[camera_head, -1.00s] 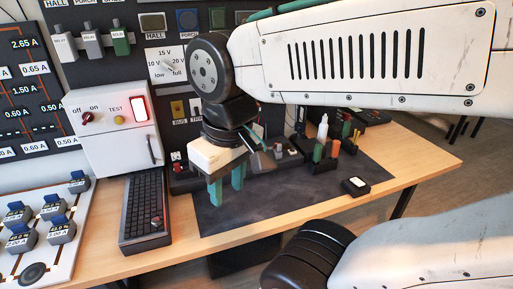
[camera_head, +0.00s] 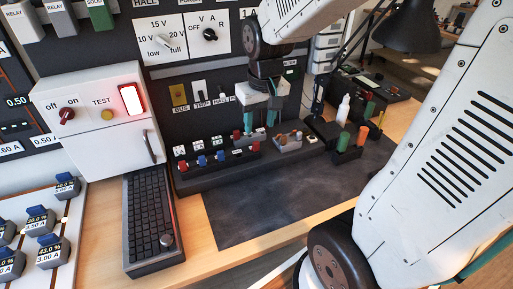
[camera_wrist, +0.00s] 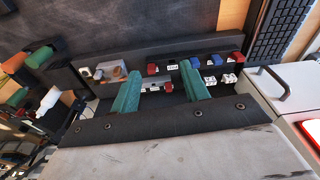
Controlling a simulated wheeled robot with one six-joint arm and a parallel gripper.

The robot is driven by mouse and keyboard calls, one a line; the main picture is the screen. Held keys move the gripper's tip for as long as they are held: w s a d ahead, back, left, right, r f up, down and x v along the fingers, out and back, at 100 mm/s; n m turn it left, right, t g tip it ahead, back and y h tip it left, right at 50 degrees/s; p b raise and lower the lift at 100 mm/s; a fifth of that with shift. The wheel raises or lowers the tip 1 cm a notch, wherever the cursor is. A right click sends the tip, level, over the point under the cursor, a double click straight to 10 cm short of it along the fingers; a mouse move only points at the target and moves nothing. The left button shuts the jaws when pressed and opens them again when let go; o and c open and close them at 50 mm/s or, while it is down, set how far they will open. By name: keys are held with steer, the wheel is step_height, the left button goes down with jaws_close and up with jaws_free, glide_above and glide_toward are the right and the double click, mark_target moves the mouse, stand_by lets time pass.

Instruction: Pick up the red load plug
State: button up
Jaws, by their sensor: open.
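A red plug (camera_head: 255,146) stands at the right end of a row of red and blue plugs on a dark rail. Another red plug (camera_head: 182,164) stands at the row's left end, and a third red piece (camera_head: 237,134) sits behind the row. Labels are too small to tell which is the load plug. My gripper (camera_head: 260,123) is open with teal fingers pointing down, above and behind the row's right end. In the wrist view, the right-end red plug (camera_wrist: 152,69) shows between the fingertips (camera_wrist: 159,68), with another red piece (camera_wrist: 168,87) just behind. Nothing is held.
Two blue plugs (camera_head: 202,160) stand in the row. A small grey tray (camera_head: 288,143) lies right of the fingers. The dark mat (camera_head: 290,200) in front is clear.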

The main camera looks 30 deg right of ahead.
steer(key=m, duration=0.1)
glide_above(256, 142)
steer(key=s, duration=0.2)
step_height(256, 142, down, 9)
steer(key=f, duration=0.2)
steer(key=w+f, duration=0.1)
steer(key=f, duration=0.2)
steer(key=w+f, duration=0.1)
steer(key=f, duration=0.1)
steer(key=shift+w+f, duration=0.1)
steer(key=shift+f, duration=0.25)
jaws_close()
